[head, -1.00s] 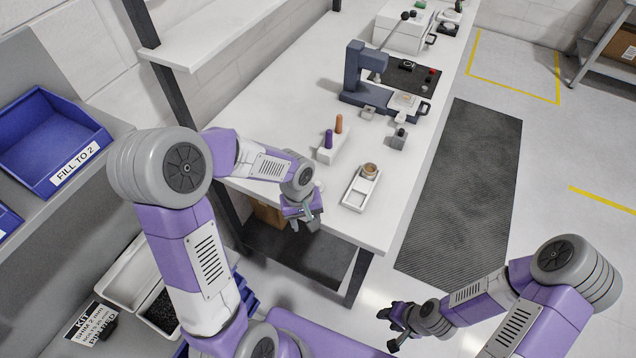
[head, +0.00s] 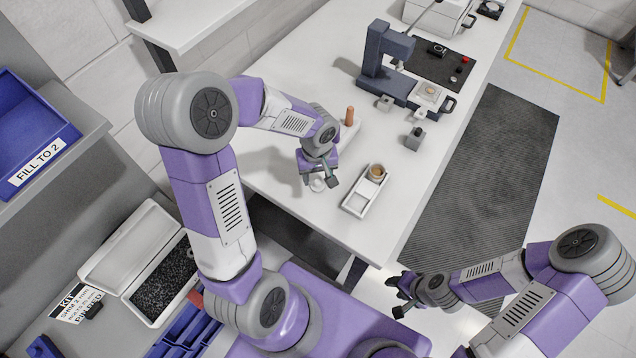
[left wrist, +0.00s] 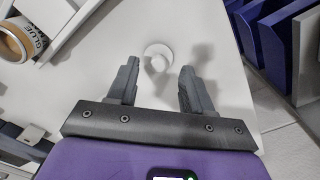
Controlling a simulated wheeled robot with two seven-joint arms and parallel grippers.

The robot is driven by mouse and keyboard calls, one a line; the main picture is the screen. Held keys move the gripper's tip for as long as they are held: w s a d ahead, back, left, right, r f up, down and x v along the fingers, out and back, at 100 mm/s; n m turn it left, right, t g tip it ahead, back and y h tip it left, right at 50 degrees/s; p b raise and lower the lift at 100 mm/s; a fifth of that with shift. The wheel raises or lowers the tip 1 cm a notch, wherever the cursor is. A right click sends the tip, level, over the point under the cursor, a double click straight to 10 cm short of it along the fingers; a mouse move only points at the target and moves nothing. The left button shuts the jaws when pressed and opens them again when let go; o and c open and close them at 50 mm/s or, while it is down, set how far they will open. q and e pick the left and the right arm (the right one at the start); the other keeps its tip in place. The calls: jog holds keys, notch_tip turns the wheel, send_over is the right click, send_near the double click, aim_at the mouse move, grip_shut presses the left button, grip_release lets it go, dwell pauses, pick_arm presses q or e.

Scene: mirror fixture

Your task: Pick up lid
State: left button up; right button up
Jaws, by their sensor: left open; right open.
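The lid (head: 317,185), a small white disc with a round knob, lies on the white bench near its front edge. It also shows in the left wrist view (left wrist: 158,57), just beyond and between my fingertips, not gripped. My left gripper (head: 320,180) is open and empty above the bench at the lid, which it partly hides in the head view. Its two dark fingers show apart in the left wrist view (left wrist: 160,70). My right gripper (head: 399,294) is open and empty, low and clear of the bench at right.
A white tray (head: 354,200) holding a glue pot (head: 377,172) stands right of the lid. A holder with an orange-brown handled item (head: 349,116) stands behind my left gripper. A dark blue press (head: 376,60) is farther back. Blue bins (left wrist: 275,40) are near the bench edge.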

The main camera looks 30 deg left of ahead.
aim_at(318, 184)
pick_arm(q)
notch_tip(318, 184, down, 3)
jog(key=shift+w+r, duration=0.1)
grip_shut()
dwell(0.4)
